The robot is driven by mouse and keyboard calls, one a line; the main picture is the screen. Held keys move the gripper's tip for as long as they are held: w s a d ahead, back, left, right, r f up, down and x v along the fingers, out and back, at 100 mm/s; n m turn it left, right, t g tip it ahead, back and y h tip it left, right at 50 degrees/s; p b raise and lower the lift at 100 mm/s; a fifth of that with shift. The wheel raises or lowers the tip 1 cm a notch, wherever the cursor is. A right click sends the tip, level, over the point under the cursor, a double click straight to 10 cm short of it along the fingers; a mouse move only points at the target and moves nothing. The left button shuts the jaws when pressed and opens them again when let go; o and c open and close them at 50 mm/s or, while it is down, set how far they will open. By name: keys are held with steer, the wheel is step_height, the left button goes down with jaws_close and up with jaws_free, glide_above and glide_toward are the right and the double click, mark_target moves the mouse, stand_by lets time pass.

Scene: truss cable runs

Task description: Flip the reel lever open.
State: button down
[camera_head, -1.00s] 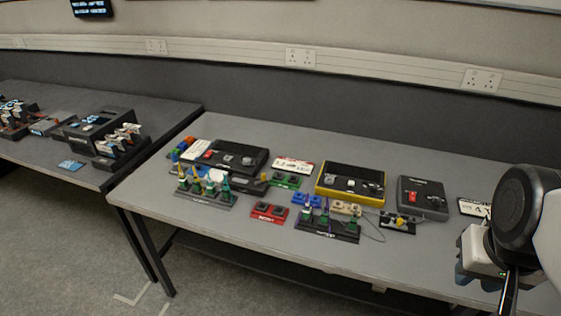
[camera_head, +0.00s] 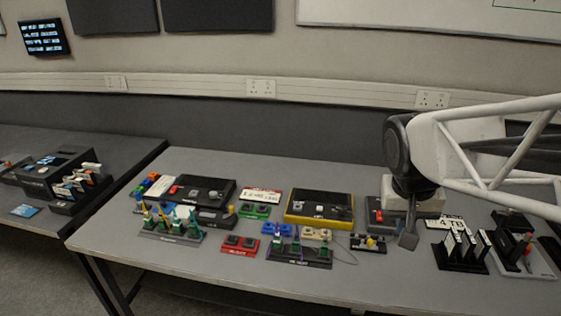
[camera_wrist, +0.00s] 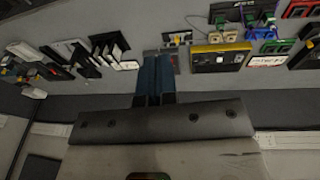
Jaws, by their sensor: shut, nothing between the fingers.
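My gripper (camera_head: 408,240) points down over the right part of the table, its fingers together and empty. In the wrist view its dark blue fingers (camera_wrist: 154,78) stand side by side, closed. Another dark box (camera_head: 205,190) with a round knob stands further left. The reel lever cannot be told apart at this size.
A small black block with a yellow knob (camera_head: 368,244) is just left of my gripper. A black rack of white-topped pieces (camera_head: 461,251) stands to its right. Racks of coloured pieces (camera_head: 172,225) line the front. The table's back strip is clear.

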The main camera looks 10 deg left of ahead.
steer(key=w+a+f+h, duration=0.1)
steer(key=w+a+f, duration=0.2)
steer(key=w+a, duration=0.9)
steer(key=w+a+f+h, duration=0.2)
steer(key=w+a, duration=0.8)
steer(key=a, duration=0.4)
steer(key=w+a+f+t, duration=0.1)
steer(key=a+f, duration=0.4)
steer(key=a, duration=0.6)
steer(key=w+a+f+t, duration=0.1)
steer(key=a+f, duration=0.5)
steer(key=a, duration=0.4)
steer(key=w+a+f+t, duration=0.1)
steer(key=a+f, duration=0.4)
steer(key=a, duration=0.6)
steer(key=shift+w+a+f+n+h, duration=0.2)
steer(key=shift+a+n+h, duration=0.1)
steer(key=shift+n+h, duration=0.1)
steer(key=shift+f, duration=0.1)
glide_toward(223, 214)
steer(key=w+f, duration=0.1)
steer(key=f, duration=0.1)
steer(key=w+f, duration=0.2)
steer(key=shift+w+d+f, duration=0.1)
steer(key=shift+w, duration=0.1)
steer(key=d, duration=0.2)
steer(key=shift+w+d+f, duration=0.1)
steer(key=shift+w+d, duration=0.15)
steer(key=shift+d, duration=0.7)
